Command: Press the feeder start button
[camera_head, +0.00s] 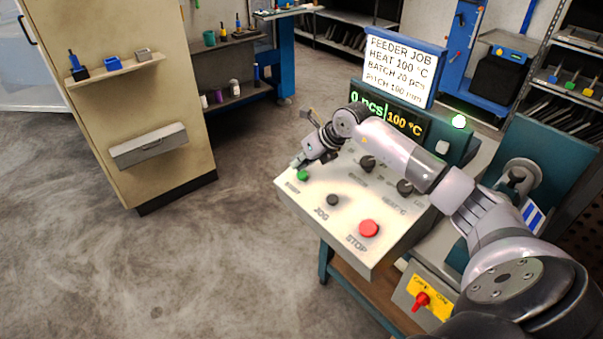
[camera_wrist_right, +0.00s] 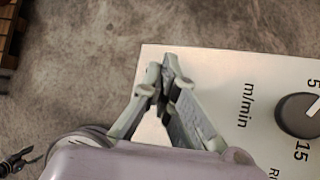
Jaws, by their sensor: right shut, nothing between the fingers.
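The green start button (camera_head: 303,175) sits at the left corner of the pale control panel (camera_head: 335,228); its printed label is too blurred to read surely. My right gripper (camera_head: 298,163) is shut and empty, its fingertips just above and behind the button in the head view. I cannot tell whether they touch it. In the right wrist view the closed fingertips (camera_wrist_right: 168,72) are over the panel's corner, and the green button does not show there. The display (camera_head: 388,115) reads 0 pcs and 100 °C. My left gripper is not in view.
On the panel are a black JOG button (camera_head: 333,200), a red STOP button (camera_head: 369,228) and dark knobs (camera_head: 367,163). My right arm crosses above it. A red switch (camera_head: 421,302) is below. Floor left is clear.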

